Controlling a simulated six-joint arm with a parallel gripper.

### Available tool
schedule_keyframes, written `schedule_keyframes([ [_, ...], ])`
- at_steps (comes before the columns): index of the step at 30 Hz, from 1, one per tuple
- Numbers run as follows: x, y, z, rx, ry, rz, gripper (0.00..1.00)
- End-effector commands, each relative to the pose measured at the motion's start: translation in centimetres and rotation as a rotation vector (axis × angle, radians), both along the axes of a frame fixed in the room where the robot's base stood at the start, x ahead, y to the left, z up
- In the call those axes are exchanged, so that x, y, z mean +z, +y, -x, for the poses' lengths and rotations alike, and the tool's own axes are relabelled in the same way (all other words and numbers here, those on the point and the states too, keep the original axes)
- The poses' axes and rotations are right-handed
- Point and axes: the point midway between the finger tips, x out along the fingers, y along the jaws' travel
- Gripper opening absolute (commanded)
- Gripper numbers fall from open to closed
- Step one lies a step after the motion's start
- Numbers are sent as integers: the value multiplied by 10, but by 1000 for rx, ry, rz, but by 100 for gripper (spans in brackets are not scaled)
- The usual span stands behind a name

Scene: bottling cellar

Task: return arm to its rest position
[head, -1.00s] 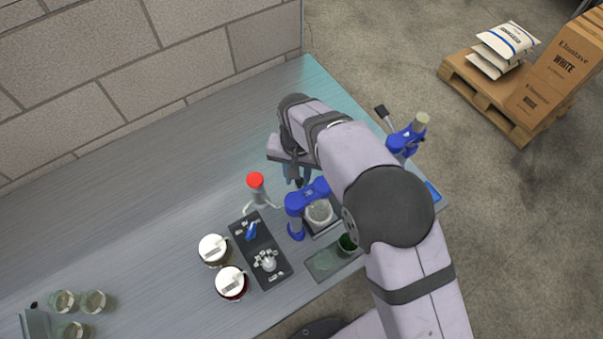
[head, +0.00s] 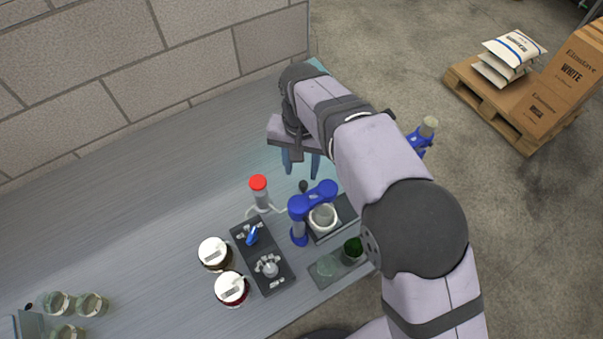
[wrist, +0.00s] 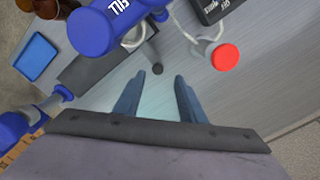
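My gripper (head: 301,163) hangs over the back part of the steel bench, with its blue fingers pointing down. In the wrist view my gripper (wrist: 156,84) has its two blue fingers spread apart with bare bench between them. It is open and empty. It is behind and above the blue bench device (head: 318,196) and the red-capped cylinder (head: 259,196). My upper links cover part of the bench's right side.
A dark tray (head: 273,283) with small parts, two white-lidded jars (head: 214,252) and a green cup (head: 353,248) stand on the bench. Several glass jars (head: 92,304) are at the lower left. A block wall (head: 180,60) borders the bench's back. The bench's left middle is clear.

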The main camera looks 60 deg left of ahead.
Motion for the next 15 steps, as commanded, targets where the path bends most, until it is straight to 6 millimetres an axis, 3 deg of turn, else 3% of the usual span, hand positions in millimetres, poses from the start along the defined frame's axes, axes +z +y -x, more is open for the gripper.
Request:
schedule_keyframes([
  [15, 6, 0, 0, 0, 0, 0, 37],
])
